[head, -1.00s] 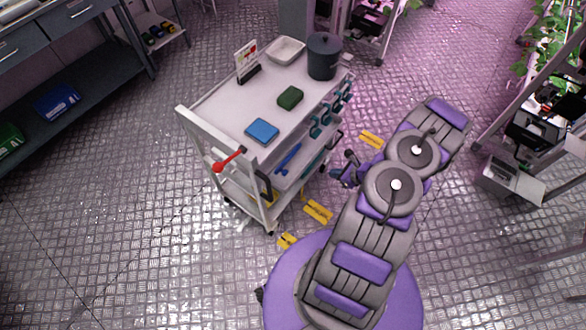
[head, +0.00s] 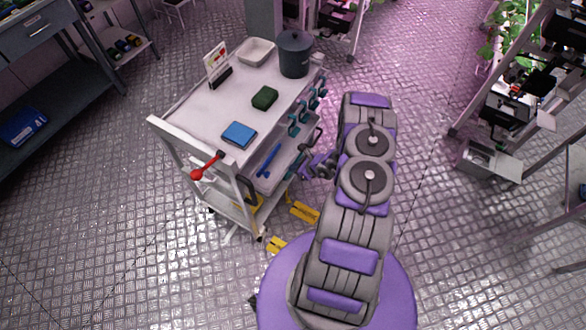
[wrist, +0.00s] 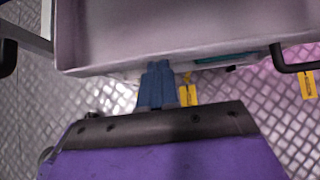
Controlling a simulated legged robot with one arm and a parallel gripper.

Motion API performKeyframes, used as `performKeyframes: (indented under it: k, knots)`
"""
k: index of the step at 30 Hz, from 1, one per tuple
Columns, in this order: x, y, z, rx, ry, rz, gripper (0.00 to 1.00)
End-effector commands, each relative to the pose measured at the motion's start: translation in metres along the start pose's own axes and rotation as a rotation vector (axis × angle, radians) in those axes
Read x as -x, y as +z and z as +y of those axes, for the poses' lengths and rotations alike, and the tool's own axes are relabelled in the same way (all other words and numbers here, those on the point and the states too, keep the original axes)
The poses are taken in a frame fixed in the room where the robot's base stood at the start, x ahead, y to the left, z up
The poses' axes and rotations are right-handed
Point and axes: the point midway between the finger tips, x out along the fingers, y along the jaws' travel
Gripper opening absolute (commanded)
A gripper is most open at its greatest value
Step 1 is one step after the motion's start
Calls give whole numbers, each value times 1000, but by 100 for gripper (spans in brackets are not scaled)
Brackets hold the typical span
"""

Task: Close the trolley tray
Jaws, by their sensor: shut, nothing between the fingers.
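The trolley (head: 200,110) is white and stands left of my arm. Its pull-out tray (head: 258,184) sticks out from the right side under the top, with a blue tool (head: 268,160) lying in it. In the wrist view the pale outer face of the tray (wrist: 190,45) fills the top. My gripper (head: 318,167) is by the tray's outer side. Its blue-grey fingers (wrist: 157,75) are shut and empty, right at the tray's lower edge. I cannot tell whether they touch it. My arm hides part of the area beside the tray.
The trolley top carries a blue box (head: 239,134), a green block (head: 265,98), a dark pot (head: 295,54), a white dish (head: 256,51) and a sign (head: 217,65). Yellow floor marks (head: 304,212) lie below. Plant racks stand right.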

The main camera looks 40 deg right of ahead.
Motion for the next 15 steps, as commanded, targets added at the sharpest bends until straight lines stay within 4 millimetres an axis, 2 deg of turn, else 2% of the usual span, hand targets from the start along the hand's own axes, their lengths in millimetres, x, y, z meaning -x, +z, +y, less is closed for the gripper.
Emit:
performKeyframes:
  k: [15]
  knots:
    - [-4, 7, 3, 2, -2, 2, 0]
